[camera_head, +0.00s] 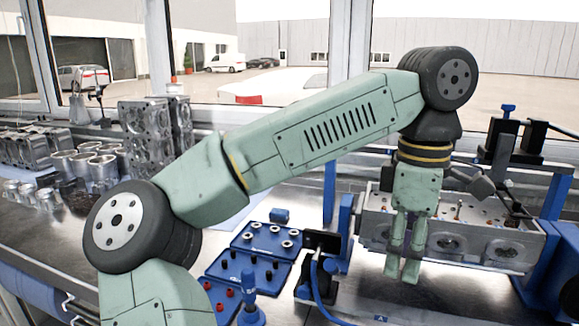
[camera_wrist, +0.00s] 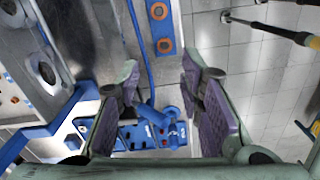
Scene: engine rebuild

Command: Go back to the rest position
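My gripper (camera_head: 403,272) hangs fingers down in the head view, in front of the grey cylinder head (camera_head: 470,244) at the right of the bench. In the wrist view my gripper (camera_wrist: 160,72) has its two purple-padded fingers wide apart, with nothing held between them. Part of the cylinder head (camera_wrist: 42,72) shows at the left of the wrist view. My arm crosses the head view from lower left to upper right, bent at the elbow. Whether the fingers touch the cylinder head cannot be told, but they appear apart from it.
Blue trays (camera_head: 246,271) with small parts lie left of my gripper, with a blue upright tool (camera_head: 250,312) close by. A blue stand (camera_head: 344,232) holds the cylinder head. Engine parts (camera_head: 148,135) crowd the back left. Tiled floor (camera_wrist: 232,75) shows beyond the bench.

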